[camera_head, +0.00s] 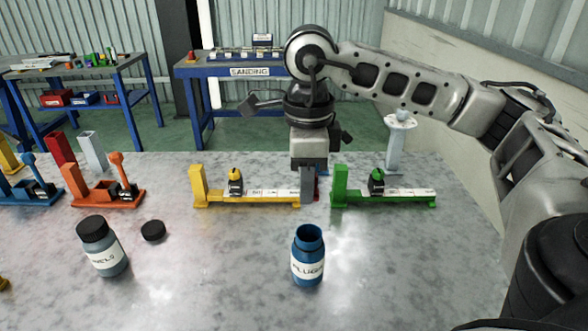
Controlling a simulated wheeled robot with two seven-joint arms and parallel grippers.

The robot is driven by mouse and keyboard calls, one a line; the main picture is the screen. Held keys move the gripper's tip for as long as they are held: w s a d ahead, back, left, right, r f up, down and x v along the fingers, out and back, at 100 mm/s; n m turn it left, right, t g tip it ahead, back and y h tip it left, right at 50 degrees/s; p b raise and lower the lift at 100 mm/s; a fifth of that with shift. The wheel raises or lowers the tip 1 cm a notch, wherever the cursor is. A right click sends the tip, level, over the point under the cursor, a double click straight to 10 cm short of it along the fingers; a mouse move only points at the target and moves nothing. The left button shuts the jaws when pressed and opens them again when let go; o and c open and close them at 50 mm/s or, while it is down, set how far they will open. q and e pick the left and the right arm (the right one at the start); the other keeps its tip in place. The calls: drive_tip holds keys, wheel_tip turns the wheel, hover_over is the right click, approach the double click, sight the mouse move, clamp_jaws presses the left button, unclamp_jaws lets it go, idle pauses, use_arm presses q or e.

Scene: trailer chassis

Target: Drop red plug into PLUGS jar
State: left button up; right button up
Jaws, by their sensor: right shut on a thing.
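My right gripper (312,187) points down behind the blue jar and between the yellow and green fixtures. It is shut on the red plug (317,190), of which only a small red sliver shows beside the fingers. The PLUGS jar (308,262) is blue with a white label, open at the top, and stands upright on the table nearer to me than the gripper. The gripper is apart from the jar. My left gripper is not in view.
A yellow fixture (198,190) and a green fixture (340,187) flank the gripper. A second jar with a dark lid (104,255) and a loose black cap (153,231) stand left on the grey table (210,285). Orange (90,192) and blue fixtures are farther left. The table around the PLUGS jar is clear.

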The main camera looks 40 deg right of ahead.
drive_tip(key=b, duration=0.4)
approach(308, 255)
wheel_tip(308, 255, down, 2)
drive_tip(key=w+d, duration=0.1)
drive_tip(key=w, duration=0.1)
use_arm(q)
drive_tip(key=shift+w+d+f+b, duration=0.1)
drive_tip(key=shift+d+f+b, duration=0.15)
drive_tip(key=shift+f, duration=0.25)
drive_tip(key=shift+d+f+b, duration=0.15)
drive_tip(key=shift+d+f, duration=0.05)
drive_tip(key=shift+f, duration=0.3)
use_arm(e)
drive_tip(key=shift+w+d+f, duration=0.2)
drive_tip(key=shift+f, duration=0.5)
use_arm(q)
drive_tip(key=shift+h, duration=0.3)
use_arm(e)
drive_tip(key=o, duration=1)
drive_tip(key=shift+o, duration=0.2)
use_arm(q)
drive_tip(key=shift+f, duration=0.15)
